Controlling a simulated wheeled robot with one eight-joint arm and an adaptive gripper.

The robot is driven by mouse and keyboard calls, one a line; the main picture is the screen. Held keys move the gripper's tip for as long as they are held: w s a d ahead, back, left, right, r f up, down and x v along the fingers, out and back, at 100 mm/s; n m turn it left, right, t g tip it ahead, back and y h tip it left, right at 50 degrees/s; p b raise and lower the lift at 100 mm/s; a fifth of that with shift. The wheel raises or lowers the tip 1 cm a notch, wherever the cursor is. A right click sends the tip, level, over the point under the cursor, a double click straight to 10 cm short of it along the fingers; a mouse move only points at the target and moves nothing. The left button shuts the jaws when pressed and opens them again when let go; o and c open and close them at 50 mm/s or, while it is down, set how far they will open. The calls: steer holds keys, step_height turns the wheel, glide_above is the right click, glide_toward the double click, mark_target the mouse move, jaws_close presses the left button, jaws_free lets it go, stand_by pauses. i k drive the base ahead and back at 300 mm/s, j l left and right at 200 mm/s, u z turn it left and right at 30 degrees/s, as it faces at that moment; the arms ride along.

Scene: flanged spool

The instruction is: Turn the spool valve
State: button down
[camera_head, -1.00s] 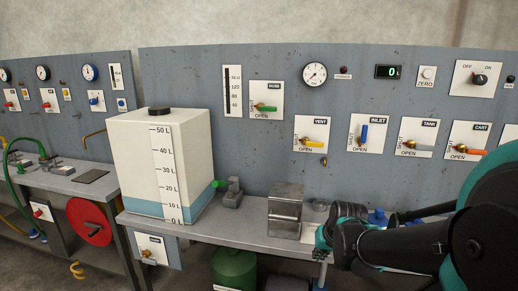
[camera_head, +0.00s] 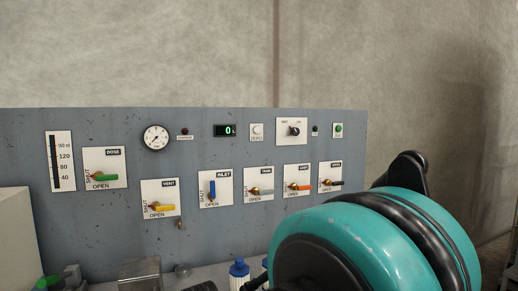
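A row of labelled lever valves is on the grey panel in the head view. The rightmost valve (camera_head: 331,183) has a dark lever lying about level and pointing right; its label is too small to read surely, so I cannot confirm it is the spool valve. "SHUT" runs up the plates' left sides and "OPEN" along the bottoms. My teal and black arm fills the lower right, in front of the panel's right end. My gripper's fingers are not visible; only a dark edge shows at the bottom. No flanged spool can be made out.
Other valves are dose (camera_head: 105,176), vent (camera_head: 160,207), inlet (camera_head: 213,190) with its blue lever upright, tank (camera_head: 259,191) and cart (camera_head: 298,186). A gauge (camera_head: 155,137), a display (camera_head: 226,130) reading 0 and a rotary switch (camera_head: 294,130) sit above. A metal block (camera_head: 140,272) stands below.

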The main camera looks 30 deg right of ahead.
mark_target(327, 182)
steer(key=z, duration=1.7)
